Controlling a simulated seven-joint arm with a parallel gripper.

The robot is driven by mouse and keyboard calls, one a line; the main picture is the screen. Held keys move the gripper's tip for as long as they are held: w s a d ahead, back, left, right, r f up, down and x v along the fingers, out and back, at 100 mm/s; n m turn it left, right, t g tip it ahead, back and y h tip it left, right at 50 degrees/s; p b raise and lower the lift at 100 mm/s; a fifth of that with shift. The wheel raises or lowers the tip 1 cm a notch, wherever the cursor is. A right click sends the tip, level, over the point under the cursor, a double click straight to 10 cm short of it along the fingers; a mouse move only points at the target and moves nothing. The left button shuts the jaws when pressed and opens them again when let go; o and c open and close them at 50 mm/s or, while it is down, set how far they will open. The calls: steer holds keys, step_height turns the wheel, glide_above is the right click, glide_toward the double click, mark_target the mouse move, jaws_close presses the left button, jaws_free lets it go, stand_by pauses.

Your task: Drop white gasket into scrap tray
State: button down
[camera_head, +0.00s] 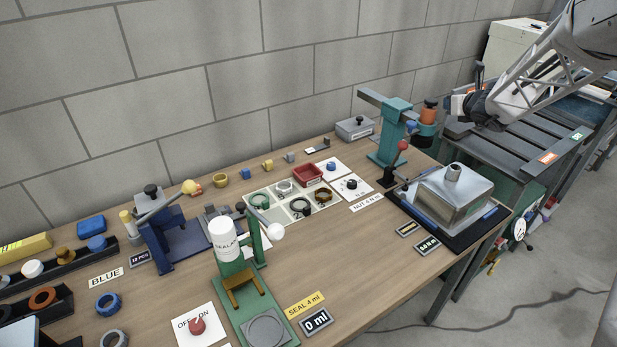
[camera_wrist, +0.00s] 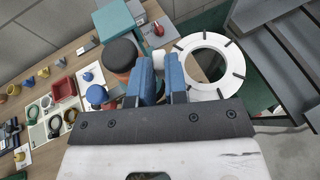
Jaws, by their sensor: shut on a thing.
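My gripper (camera_wrist: 162,70) has two blue fingers, shut on the white gasket (camera_wrist: 232,66), a ring with dark radial marks. The ring extends to the right of the fingers in the wrist view, and a white part shows between them. In the head view my gripper (camera_head: 468,104) is high at the right, by the dark slatted rack; the gasket is not clear there. A small open red tray (camera_head: 307,176) lies on the wooden table, well left of my gripper. It also shows in the wrist view (camera_wrist: 63,89). I cannot read a scrap label on it.
A metal-covered box (camera_head: 452,200) sits at the table's right end. Parts and a white-and-green sealant stand (camera_head: 226,240) occupy the table. Its front middle is partly clear.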

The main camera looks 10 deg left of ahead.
steer(key=shift+w+a+r, duration=0.85)
steer(key=shift+a+r, duration=0.1)
steer(key=shift+a, duration=0.1)
steer(key=shift+w+a+r, duration=0.85)
steer(key=shift+a+r, duration=0.05)
steer(key=shift+a, duration=0.1)
steer(key=s+a+f+n+g+y, duration=0.2)
steer(key=s+a+f+n+g, duration=0.2)
steer(key=a, duration=0.7)
steer(key=s+a+f+n+g+y, duration=0.3)
steer(key=a+f, duration=0.4)
steer(key=a, duration=0.4)
steer(key=s+a+f+n+g+y, duration=0.3)
steer(key=s+a+f+n+g, duration=0.2)
steer(key=a, duration=0.6)
steer(key=shift+s+a+f+n+g, duration=0.15)
steer(key=shift+a+f+n+g, duration=0.15)
steer(key=shift+n, duration=0.3)
steer(key=shift+f, duration=0.1)
steer(key=shift+f, duration=2.85)
